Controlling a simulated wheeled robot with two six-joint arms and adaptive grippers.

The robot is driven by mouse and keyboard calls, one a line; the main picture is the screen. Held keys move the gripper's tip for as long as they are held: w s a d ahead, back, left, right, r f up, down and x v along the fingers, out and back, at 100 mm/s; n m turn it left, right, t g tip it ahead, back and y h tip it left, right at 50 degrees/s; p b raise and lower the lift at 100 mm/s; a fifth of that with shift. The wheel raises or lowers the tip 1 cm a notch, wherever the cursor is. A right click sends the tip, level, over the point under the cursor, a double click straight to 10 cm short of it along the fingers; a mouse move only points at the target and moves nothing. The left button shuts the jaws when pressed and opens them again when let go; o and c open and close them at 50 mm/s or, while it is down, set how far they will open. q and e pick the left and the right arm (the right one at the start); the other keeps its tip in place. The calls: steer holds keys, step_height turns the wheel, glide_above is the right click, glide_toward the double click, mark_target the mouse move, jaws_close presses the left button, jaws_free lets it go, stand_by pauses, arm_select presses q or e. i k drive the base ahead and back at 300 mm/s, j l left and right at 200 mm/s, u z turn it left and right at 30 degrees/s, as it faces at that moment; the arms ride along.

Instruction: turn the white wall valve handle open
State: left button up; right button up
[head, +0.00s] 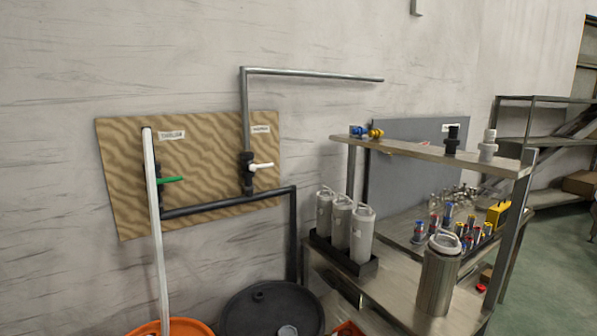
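The white valve handle (262,166) is on a dark valve body (248,170) on the grey pipe, in front of a wavy-patterned tan wall board (200,190). The handle sticks out to the right, roughly level, across the upright pipe. A second valve with a green handle (171,180) sits to its left, also pointing right, by the white upright pipe (154,220). Small labels are above both valves; their text is too small to read. Neither gripper shows in the head view.
A metal shelf unit (440,155) with canisters, bottles and fittings stands to the right. A black drum (270,308) and an orange container (172,328) stand below the board. A dark pipe (230,203) runs below the white handle. Open floor (545,265) shows at far right.

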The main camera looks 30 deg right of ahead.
mark_target(252, 167)
steer(key=z, duration=0.8)
